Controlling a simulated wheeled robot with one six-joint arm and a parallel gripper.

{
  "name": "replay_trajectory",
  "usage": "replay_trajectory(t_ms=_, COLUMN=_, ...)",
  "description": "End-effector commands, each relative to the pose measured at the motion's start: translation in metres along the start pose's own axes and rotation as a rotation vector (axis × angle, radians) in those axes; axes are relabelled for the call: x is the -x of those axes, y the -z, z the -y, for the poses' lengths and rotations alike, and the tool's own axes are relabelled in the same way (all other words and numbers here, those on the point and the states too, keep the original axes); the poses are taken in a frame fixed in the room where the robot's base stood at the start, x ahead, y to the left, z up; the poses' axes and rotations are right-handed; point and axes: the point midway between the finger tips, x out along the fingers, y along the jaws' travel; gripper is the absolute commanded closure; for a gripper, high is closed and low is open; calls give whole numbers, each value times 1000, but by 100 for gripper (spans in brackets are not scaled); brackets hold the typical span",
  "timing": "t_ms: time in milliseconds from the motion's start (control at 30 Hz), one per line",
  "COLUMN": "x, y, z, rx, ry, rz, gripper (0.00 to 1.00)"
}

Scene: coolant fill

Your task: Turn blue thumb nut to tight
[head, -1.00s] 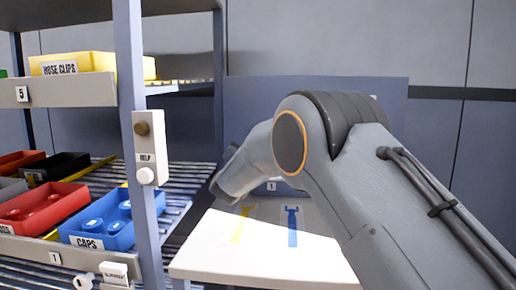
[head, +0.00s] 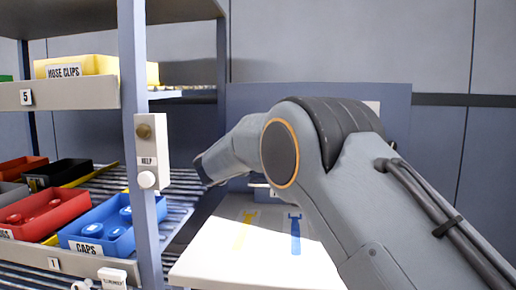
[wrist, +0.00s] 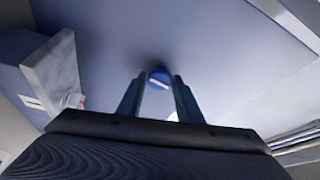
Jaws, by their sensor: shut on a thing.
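The blue thumb nut (wrist: 159,76) shows in the wrist view, with a pale stripe across its face. It sits against a blue-grey panel (wrist: 215,50). My gripper (wrist: 158,84) has a finger on each side of the nut and is shut on it. The nut's edges are partly hidden by the fingertips. In the head view my arm covers part of the blue panel (head: 245,105), and neither the nut nor my fingertips can be seen there.
In the wrist view, a pale grey block (wrist: 52,72) with a small white and red part stands at left. In the head view, a white bench (head: 215,260) has yellow and blue tool outlines. A rack post (head: 133,60) and the blue caps bin (head: 75,238) are at left.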

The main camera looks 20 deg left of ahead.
Motion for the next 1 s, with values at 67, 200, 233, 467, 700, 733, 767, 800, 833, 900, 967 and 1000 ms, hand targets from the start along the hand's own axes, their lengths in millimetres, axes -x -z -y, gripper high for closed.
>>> replay_trajectory(t_ms=67, x=1, y=-1, z=0, rx=-20, ry=-9, rz=2, gripper=90)
replay_trajectory(t_ms=200, x=1, y=-1, z=0, rx=-42, ry=-19, rz=1, gripper=90)
replay_trajectory(t_ms=233, x=1, y=-1, z=0, rx=-44, ry=-20, rz=1, gripper=90)
replay_trajectory(t_ms=467, x=0, y=-1, z=0, rx=-50, ry=-22, rz=1, gripper=90)
replay_trajectory(t_ms=700, x=0, y=-1, z=-1, rx=-49, ry=-22, rz=1, gripper=59)
replay_trajectory(t_ms=733, x=0, y=-1, z=-1, rx=-49, ry=-22, rz=1, gripper=54)
replay_trajectory(t_ms=767, x=0, y=-1, z=0, rx=-49, ry=-22, rz=1, gripper=50)
replay_trajectory(t_ms=800, x=0, y=0, z=0, rx=-49, ry=-22, rz=1, gripper=50)
replay_trajectory(t_ms=833, x=0, y=0, z=0, rx=-49, ry=-21, rz=1, gripper=50)
replay_trajectory(t_ms=900, x=0, y=0, z=0, rx=-49, ry=-21, rz=0, gripper=50)
replay_trajectory(t_ms=967, x=0, y=0, z=0, rx=-49, ry=-21, rz=0, gripper=50)
replay_trajectory(t_ms=1000, x=0, y=0, z=0, rx=-49, ry=-21, rz=0, gripper=50)
